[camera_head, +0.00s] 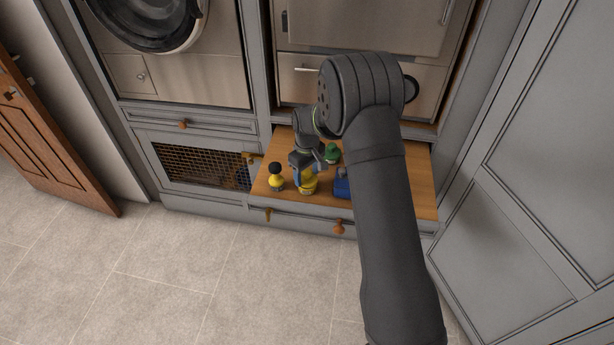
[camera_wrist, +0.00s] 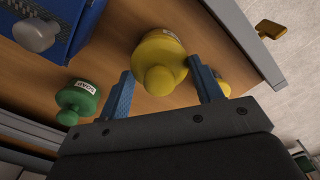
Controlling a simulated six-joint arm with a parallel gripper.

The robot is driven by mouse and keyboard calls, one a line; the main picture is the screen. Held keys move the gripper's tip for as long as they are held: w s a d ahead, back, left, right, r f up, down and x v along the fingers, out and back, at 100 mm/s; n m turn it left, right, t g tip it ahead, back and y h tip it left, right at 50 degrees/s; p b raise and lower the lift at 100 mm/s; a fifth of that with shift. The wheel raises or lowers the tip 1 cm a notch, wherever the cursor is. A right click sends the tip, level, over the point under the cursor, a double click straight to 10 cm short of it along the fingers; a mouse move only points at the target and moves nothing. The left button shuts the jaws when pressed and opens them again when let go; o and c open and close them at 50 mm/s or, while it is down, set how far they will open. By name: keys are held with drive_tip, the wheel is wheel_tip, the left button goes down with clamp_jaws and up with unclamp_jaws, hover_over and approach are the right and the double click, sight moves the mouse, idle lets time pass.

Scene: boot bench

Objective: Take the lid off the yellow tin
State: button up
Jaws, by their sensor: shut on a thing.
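The yellow tin (camera_head: 308,187) stands on the wooden bench top, below my gripper (camera_head: 300,172). In the wrist view, its round yellow lid (camera_wrist: 158,50) with a ball knob (camera_wrist: 159,80) faces the camera. The blue fingers of my gripper (camera_wrist: 160,69) are shut on the lid, one on each side of it. I see no clear gap between lid and tin. The fingertips are partly hidden in the head view.
A yellow bottle-like thing with a black top (camera_head: 276,180) stands left of the tin. A green tin (camera_head: 332,153) is behind it, and a blue box (camera_head: 342,187) is to the right, partly hidden by my arm. The bench's front edge is close.

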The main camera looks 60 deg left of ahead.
sight(307, 171)
wheel_tip(307, 171, up, 3)
drive_tip(key=shift+r, duration=0.15)
drive_tip(key=w+d+r, duration=0.6)
drive_tip(key=w+d, duration=0.1)
drive_tip(key=d, duration=0.2)
drive_tip(key=w+a+f, duration=0.2)
drive_tip(key=a, duration=1.1)
drive_tip(key=s+a+f, duration=0.2)
drive_tip(key=a, duration=0.1)
drive_tip(key=s+a+f, duration=0.2)
drive_tip(key=a, duration=0.1)
drive_tip(key=s+a+f, duration=0.2)
drive_tip(key=a, duration=0.1)
drive_tip(key=shift+s+f, duration=0.15)
drive_tip(key=shift+s, duration=0.15)
drive_tip(key=shift+s+a+f, duration=0.15)
drive_tip(key=shift+a+f, duration=0.05)
drive_tip(key=shift+f, duration=1.95)
